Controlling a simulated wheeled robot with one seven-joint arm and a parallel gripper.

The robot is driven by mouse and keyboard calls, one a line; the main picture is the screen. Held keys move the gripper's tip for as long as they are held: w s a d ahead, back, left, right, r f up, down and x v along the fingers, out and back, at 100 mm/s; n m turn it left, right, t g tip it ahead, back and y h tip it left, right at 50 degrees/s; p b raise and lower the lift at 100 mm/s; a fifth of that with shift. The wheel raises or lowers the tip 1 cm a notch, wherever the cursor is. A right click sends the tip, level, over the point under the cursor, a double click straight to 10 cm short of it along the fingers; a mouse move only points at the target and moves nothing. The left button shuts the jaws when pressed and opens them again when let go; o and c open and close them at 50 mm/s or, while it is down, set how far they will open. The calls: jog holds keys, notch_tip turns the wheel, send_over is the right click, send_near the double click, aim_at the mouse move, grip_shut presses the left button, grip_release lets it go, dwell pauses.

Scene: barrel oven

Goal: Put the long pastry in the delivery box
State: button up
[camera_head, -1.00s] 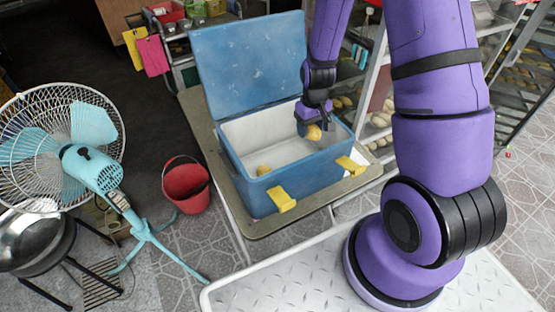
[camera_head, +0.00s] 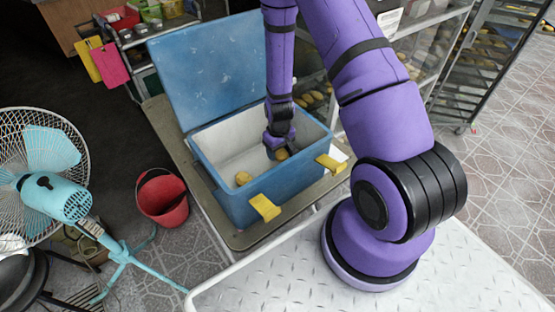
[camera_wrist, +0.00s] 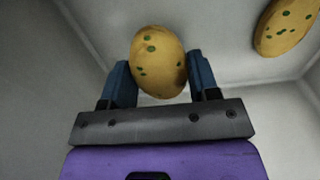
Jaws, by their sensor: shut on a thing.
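The delivery box is a blue cooler (camera_head: 228,208) with a white inside and yellow latches, its lid (camera_head: 205,75) standing open at the back. My gripper (camera_wrist: 160,80) is down inside the box and shut on a pastry (camera_wrist: 157,60), tan with green specks; in the head view this pastry (camera_head: 281,154) shows just below the fingers. A second, similar pastry (camera_head: 243,178) lies in the box to the left, near the front wall; in the wrist view it (camera_wrist: 287,25) is at the upper right. Whether the held pastry touches the box floor I cannot tell.
The box stands on a small brown-topped table (camera_head: 163,125). A red bucket (camera_head: 162,197) and a turquoise fan (camera_head: 55,190) stand to the left. A glass case and a rack (camera_head: 497,60) with pastries stand at the back right.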

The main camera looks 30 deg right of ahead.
aim_at(279, 159)
jog(key=shift+f, duration=2.15)
jog(key=shift+f, duration=0.15)
jog(key=o, duration=0.9)
notch_tip(279, 159, up, 12)
jog(key=shift+r, duration=0.25)
